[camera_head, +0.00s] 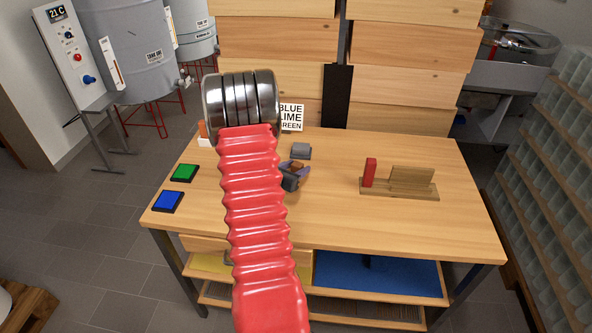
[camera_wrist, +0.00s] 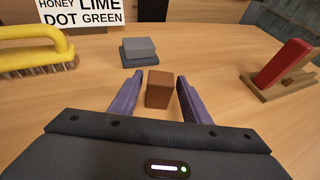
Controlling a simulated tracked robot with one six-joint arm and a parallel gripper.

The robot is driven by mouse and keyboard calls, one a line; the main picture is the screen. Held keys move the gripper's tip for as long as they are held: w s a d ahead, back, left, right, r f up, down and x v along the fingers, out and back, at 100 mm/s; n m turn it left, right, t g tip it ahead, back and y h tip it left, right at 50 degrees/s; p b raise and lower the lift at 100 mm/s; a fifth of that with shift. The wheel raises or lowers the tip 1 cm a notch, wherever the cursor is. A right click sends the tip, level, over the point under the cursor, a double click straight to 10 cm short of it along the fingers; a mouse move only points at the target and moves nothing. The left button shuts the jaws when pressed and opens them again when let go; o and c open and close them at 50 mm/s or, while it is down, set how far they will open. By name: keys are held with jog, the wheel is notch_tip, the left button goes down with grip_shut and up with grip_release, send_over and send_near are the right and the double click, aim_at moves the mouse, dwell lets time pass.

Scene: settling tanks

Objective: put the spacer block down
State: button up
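A small brown block (camera_wrist: 159,90), which I take to be the spacer block, stands upright between my gripper's purple fingers in the wrist view. My gripper (camera_wrist: 160,84) is open, with a narrow gap showing on each side of the block. The block appears to rest on the wooden table (camera_wrist: 225,80); its lower edge is close to the gripper body. In the head view my gripper (camera_head: 296,172) is low over the table's middle, partly hidden by my red arm, and the brown block (camera_head: 296,164) shows only slightly.
A grey block (camera_head: 301,150) on a darker base lies just beyond my gripper. A wooden holder (camera_head: 411,182) with a red block (camera_head: 370,172) stands to the right. Green (camera_head: 184,172) and blue (camera_head: 168,201) pads lie left. A yellow-handled brush (camera_wrist: 38,54) is at left. The front right is clear.

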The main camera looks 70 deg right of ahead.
jog(key=shift+o, duration=0.3)
jog(key=shift+r, duration=0.15)
jog(key=shift+w+a+r, duration=0.1)
jog(key=shift+a+r, duration=0.05)
jog(key=shift+a, duration=0.25)
jog(key=v, duration=1.1)
jog(key=shift+a, duration=0.1)
